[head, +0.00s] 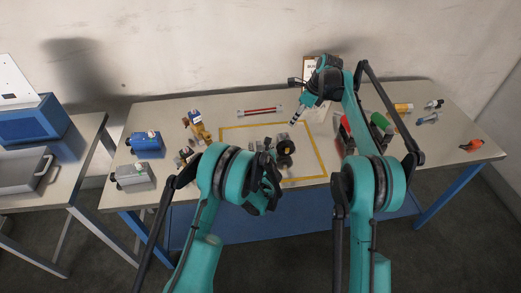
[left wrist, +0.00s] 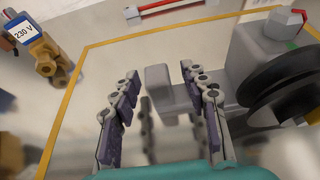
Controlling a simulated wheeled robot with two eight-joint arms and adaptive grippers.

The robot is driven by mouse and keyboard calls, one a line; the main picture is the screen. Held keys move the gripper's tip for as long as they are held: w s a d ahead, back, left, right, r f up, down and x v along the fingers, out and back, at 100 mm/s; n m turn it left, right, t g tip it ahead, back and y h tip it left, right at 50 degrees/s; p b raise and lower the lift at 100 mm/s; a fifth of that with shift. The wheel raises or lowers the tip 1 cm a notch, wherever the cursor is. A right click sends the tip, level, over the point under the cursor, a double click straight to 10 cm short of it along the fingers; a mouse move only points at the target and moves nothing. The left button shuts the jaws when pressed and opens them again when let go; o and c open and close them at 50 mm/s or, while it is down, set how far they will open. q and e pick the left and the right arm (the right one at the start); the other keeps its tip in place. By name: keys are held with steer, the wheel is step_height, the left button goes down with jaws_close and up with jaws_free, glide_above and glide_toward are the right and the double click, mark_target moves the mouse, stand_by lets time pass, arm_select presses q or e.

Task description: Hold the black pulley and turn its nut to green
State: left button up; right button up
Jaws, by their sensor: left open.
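The black pulley (head: 285,146) stands inside the yellow outline on the table, with grey parts beside it. In the left wrist view the pulley (left wrist: 278,88) is at the right, mounted on a grey body (left wrist: 262,47). A nut-like grey piece with a red face (left wrist: 289,20) sits on top of that body, with a small green mark just below. My left gripper (left wrist: 160,76) is open, its fingers on either side of a grey block (left wrist: 158,82) left of the pulley; contact cannot be told.
A yellow part with a 230 V label (left wrist: 40,45) lies left of the outline. A red bar (head: 260,111) lies behind it. Blue (head: 147,141) and grey (head: 132,176) boxes stand at the left; red and green bins (head: 381,124) at the right.

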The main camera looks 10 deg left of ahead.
arm_select(q)
steer(key=shift+x, duration=1.2)
jaws_close()
stand_by(0.5)
